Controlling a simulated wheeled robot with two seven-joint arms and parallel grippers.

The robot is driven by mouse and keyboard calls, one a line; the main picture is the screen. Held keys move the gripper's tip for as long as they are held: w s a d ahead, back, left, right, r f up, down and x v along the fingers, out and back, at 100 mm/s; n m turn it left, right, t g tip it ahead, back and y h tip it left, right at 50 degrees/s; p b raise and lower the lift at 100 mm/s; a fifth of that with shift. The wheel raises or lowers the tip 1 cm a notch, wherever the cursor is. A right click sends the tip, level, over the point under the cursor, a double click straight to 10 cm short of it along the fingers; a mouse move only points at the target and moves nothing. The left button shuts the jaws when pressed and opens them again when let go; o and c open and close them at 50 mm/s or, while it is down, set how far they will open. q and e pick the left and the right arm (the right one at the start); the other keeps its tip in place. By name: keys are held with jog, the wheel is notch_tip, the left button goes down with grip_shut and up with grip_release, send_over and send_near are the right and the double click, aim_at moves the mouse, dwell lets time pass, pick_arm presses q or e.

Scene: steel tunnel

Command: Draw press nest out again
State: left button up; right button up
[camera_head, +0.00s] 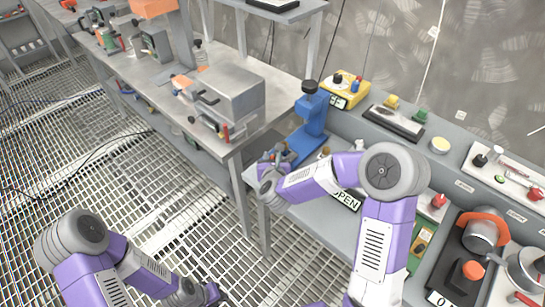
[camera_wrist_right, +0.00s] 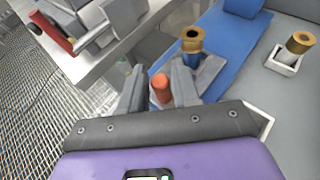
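The blue press (camera_head: 308,120) stands on the bench corner, with its blue base (camera_wrist_right: 228,45) in the right wrist view. A grey block, seemingly the press nest (camera_wrist_right: 208,72), sits at the near end of that base with a brass ring piece (camera_wrist_right: 192,40) above it. My right gripper (camera_wrist_right: 158,85) has its fingers on either side of an orange-red knob (camera_wrist_right: 160,88); whether they press on it I cannot tell. In the head view my right gripper (camera_head: 275,162) is in front of the press, partly hidden. My left gripper (camera_head: 206,292) is low at the bottom edge, away from the press.
A grey box with a dark handle (camera_head: 228,95) stands on the bench left of the press. A yellow button box (camera_head: 343,92) and an OPEN sign (camera_head: 345,200) are near the press. A brass piece in a white holder (camera_wrist_right: 290,58) stands right of it. Grated floor is free at left.

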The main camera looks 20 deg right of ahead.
jog(key=p+v, duration=0.1)
jog(key=v, duration=0.6)
jog(key=shift+s+a, duration=0.1)
